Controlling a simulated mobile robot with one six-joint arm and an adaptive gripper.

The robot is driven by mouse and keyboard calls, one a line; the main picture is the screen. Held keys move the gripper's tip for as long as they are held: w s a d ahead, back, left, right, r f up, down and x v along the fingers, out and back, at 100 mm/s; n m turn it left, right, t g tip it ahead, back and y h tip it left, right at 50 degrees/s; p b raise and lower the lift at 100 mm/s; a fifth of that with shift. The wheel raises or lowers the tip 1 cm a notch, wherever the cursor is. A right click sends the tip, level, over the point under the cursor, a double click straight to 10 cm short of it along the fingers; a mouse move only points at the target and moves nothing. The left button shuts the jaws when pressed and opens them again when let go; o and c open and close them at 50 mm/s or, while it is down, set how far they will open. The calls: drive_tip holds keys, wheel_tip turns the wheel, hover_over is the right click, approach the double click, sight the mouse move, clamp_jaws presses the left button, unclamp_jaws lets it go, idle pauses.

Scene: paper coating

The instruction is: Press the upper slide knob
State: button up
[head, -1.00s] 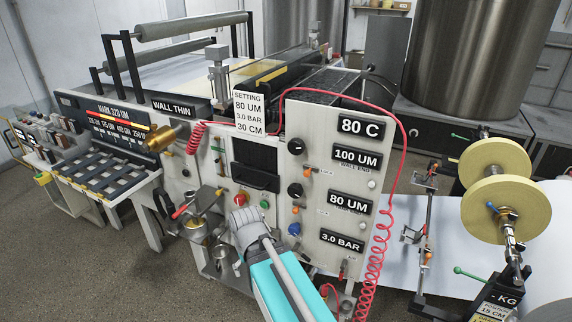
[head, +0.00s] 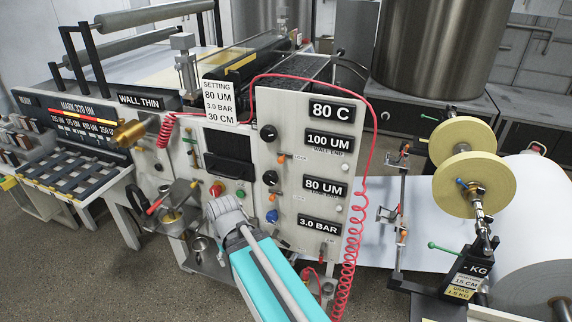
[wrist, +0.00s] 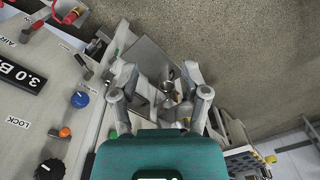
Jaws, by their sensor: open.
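The white control panel (head: 300,190) stands upright in front of me. An upper black round knob (head: 269,132) sits left of the 100 UM display, and a lower black round knob (head: 270,178) sits left of the 80 UM display. No slide label is readable. My gripper (head: 225,207) is low, left of the blue knob (head: 272,215), apart from both black knobs. In the wrist view my gripper (wrist: 160,78) has its fingers spread and holds nothing. One black knob (wrist: 50,170) shows at that view's lower left edge; the other is out of view.
Small orange lock knobs (head: 281,157) sit beside the black knobs. A red coiled hose (head: 350,250) hangs along the panel's right edge. Red and green buttons (head: 216,190) and metal cups (head: 200,247) are near my gripper. Floor (head: 90,270) is open at left.

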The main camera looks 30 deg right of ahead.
drive_tip(key=shift+w+d+f+m+y+b, duration=0.3)
drive_tip(key=shift+w+d+f+y+b, duration=0.2)
drive_tip(key=shift+w+y, duration=0.2)
clamp_jaws()
drive_tip(key=w+d+r+m+t+y+b, duration=0.2)
drive_tip(key=w+d+m+t+y+b, duration=0.15)
drive_tip(key=d, duration=0.45)
drive_tip(key=w+d+r+m+t+y+b, duration=0.1)
drive_tip(key=w+d+m+t+y+b, duration=0.15)
drive_tip(key=w+d+t+y, duration=0.4)
drive_tip(key=s+d+r+m+t+b, duration=0.1)
drive_tip(key=s+d+r+t, duration=0.1)
drive_tip(key=d, duration=0.5)
drive_tip(key=s+d+r+m+t+b, duration=0.2)
drive_tip(key=d+r, duration=0.1)
drive_tip(key=d, duration=0.5)
drive_tip(key=s+d+r+m+t+b, duration=0.1)
drive_tip(key=s+d+r+t, duration=0.1)
drive_tip(key=d, duration=0.5)
drive_tip(key=shift+s+d+r+h+b, duration=0.1)
drive_tip(key=shift+d+r+h+b, duration=0.2)
drive_tip(key=shift+d+b, duration=0.1)
